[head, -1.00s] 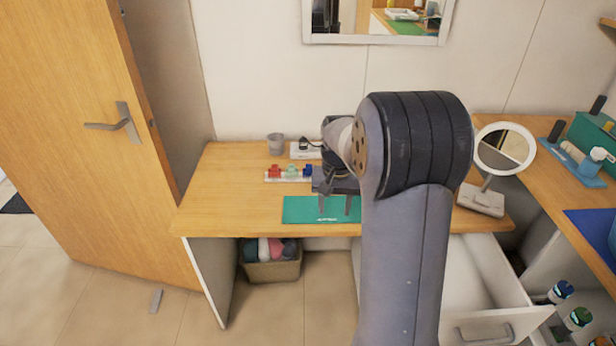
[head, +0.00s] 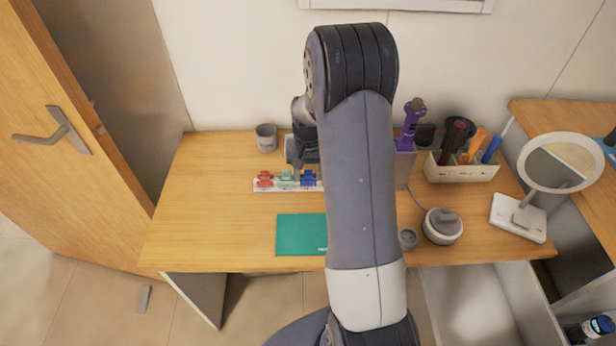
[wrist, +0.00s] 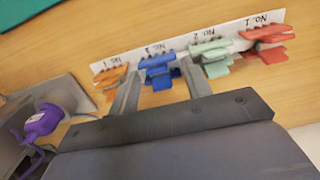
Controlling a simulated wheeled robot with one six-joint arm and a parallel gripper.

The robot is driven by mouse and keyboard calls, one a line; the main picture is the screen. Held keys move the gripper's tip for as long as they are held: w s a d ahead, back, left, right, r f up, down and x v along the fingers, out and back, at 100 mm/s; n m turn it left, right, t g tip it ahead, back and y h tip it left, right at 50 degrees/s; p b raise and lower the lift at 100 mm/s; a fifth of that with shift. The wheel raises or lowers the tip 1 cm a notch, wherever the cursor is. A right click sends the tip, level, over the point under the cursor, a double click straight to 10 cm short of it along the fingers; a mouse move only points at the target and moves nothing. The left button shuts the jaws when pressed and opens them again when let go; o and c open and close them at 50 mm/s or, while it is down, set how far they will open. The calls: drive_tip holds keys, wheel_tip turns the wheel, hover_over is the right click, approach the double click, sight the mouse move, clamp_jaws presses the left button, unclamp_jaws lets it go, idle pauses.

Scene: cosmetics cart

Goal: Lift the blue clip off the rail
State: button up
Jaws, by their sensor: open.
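The white rail (head: 271,188) lies near the back of the wooden table and carries a row of coloured clips. The blue clip (head: 308,178) sits on it, and it also shows in the wrist view (wrist: 158,80). My gripper (wrist: 160,69) is open, with one finger on each side of the blue clip. I cannot tell whether the fingers touch it. In the head view my gripper (head: 303,172) is just behind and above the rail, partly hidden by my arm. The rail's right end is hidden there; the wrist view shows an orange clip (wrist: 110,76) on it.
A red clip (head: 265,178) and a mint clip (head: 287,178) share the rail. A grey cup (head: 266,138) stands behind it, a green mat (head: 299,234) lies in front. To the right are a purple tool (head: 411,124), a white organizer (head: 462,172) and a round mirror (head: 560,162).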

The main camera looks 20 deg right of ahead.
drive_tip(key=c, duration=0.7)
drive_tip(key=shift+r, duration=0.1)
